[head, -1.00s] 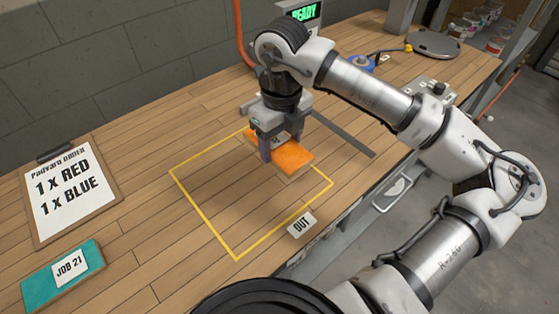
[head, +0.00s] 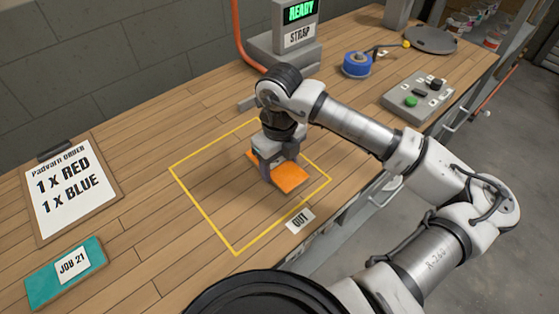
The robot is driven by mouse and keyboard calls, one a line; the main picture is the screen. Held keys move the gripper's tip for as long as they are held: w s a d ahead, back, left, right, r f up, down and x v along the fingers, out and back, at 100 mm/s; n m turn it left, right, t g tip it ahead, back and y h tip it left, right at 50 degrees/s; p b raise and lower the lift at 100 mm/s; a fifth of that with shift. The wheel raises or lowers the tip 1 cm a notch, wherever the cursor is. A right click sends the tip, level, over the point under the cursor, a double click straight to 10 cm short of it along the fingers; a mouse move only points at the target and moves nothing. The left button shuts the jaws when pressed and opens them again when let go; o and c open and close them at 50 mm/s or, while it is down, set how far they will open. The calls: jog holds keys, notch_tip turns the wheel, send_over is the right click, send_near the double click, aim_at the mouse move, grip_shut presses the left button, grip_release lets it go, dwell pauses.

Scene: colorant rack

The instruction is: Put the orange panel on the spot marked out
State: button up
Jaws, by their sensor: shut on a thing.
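The orange panel (head: 288,180) is a flat slab in the right half of the yellow outlined square (head: 204,208) on the wooden bench. My gripper (head: 278,170) is shut on the orange panel from above, with one finger showing on its near side. The panel looks level and low, at or very near the bench top; I cannot tell if it touches. My gripper hides the panel's far left part. A white OUT label (head: 300,220) lies just outside the outline's near right edge.
A clipboard order sheet (head: 72,188) and a teal JOB 21 folder (head: 66,273) lie at left. The outline's left half is bare.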

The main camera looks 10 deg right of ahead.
aim_at(280, 168)
jog(key=o, duration=1.1)
jog(key=shift+r+p, duration=0.25)
jog(key=shift+p, duration=0.2)
jog(key=shift+r+b, duration=0.35)
jog(key=shift+b, duration=0.05)
notch_tip(280, 168, up, 11)
jog(key=shift+b, duration=1.15)
